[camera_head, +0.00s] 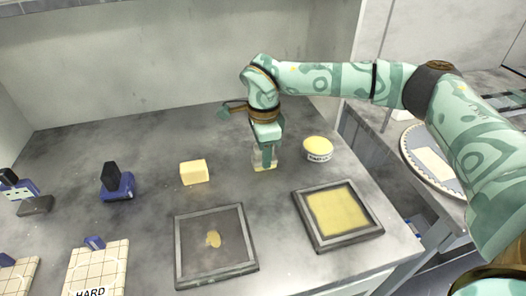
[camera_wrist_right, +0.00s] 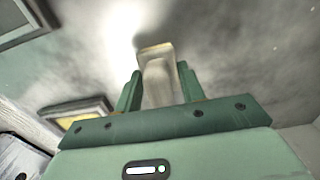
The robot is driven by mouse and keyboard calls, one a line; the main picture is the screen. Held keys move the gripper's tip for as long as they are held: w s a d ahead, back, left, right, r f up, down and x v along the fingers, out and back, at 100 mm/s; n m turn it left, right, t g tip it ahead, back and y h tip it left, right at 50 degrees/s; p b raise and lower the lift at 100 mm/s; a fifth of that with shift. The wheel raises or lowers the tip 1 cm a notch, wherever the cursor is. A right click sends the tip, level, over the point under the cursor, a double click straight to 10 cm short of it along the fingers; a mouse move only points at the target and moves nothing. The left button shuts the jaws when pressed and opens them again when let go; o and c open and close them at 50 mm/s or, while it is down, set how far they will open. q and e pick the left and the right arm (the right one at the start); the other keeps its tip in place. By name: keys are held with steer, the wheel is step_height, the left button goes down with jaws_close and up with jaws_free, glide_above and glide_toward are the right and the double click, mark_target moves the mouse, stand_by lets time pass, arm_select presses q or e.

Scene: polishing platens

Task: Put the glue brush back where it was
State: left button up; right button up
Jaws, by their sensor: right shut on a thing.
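My right gripper (camera_head: 267,158) points down over the grey table and is shut on a pale thing with a tan lower edge, which I take to be the glue brush (camera_head: 264,167). In the right wrist view the pale brush (camera_wrist_right: 157,80) sits between the two green fingers (camera_wrist_right: 157,92). I cannot tell whether its lower end touches the table. A round yellow-topped pot (camera_head: 318,149) with a label that seems to begin "PAD" stands just right of the gripper. My left gripper is not in view.
A yellow-faced framed plate (camera_head: 340,213) lies at the front right. A dark framed plate (camera_head: 183,251) with a yellowish blob is left of it. A yellow block (camera_head: 195,172) and a blue-and-black block (camera_head: 117,187) stand further left. Tiled plates (camera_head: 100,262), one labelled HARD, lie front left.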

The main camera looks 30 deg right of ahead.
steer(key=o, duration=0.9)
steer(key=shift+f, duration=0.15)
step_height(320, 180, up, 12)
steer(key=p, duration=0.4)
steer(key=shift+r, duration=0.2)
